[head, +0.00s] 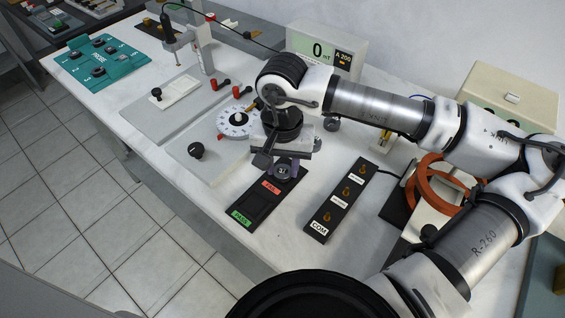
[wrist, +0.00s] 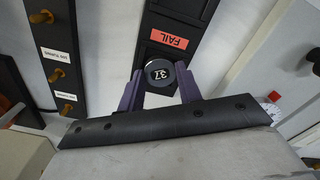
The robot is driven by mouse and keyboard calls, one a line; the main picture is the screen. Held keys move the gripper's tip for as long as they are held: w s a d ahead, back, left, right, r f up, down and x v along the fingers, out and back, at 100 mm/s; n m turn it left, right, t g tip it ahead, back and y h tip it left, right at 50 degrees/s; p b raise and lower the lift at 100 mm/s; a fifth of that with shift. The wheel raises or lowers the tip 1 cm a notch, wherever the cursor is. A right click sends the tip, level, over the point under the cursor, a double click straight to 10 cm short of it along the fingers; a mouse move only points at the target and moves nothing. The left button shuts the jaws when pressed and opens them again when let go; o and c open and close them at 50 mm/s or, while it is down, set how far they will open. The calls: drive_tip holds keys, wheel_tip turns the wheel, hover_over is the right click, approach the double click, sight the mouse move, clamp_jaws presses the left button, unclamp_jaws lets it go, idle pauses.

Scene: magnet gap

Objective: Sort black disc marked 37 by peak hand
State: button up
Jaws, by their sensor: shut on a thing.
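The black disc marked 37 (wrist: 159,71) is between the two purple fingers of my gripper (wrist: 160,88), which is shut on it. In the head view my gripper (head: 280,172) is over the upper, FAIL end of the black sorting tray (head: 233,208); the disc is hard to make out there. The tray has a red FAIL label (head: 271,187) and a green PASS label (head: 241,217). In the wrist view the FAIL label (wrist: 168,38) lies just beyond the disc. A white dial (head: 237,121) stands behind my gripper; its hand positions are too small to read.
A black strip (head: 342,200) with several brass terminals, one marked COM, lies right of the tray. A meter (head: 325,52) reads 0 mT. A teal rack (head: 107,62) holds dark discs at the far left. Copper rings (head: 425,190) stand at right, near my arm.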

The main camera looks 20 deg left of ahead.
drive_tip(key=shift+f+b, duration=0.15)
drive_tip(key=shift+b, duration=0.15)
idle(0.4)
drive_tip(key=o, duration=1.1)
drive_tip(key=c, duration=0.5)
drive_tip(key=shift+c, duration=0.2)
drive_tip(key=shift+r+p, duration=1)
drive_tip(key=shift+r, duration=1.3)
drive_tip(key=shift+o, duration=0.3)
drive_tip(key=o, duration=0.5)
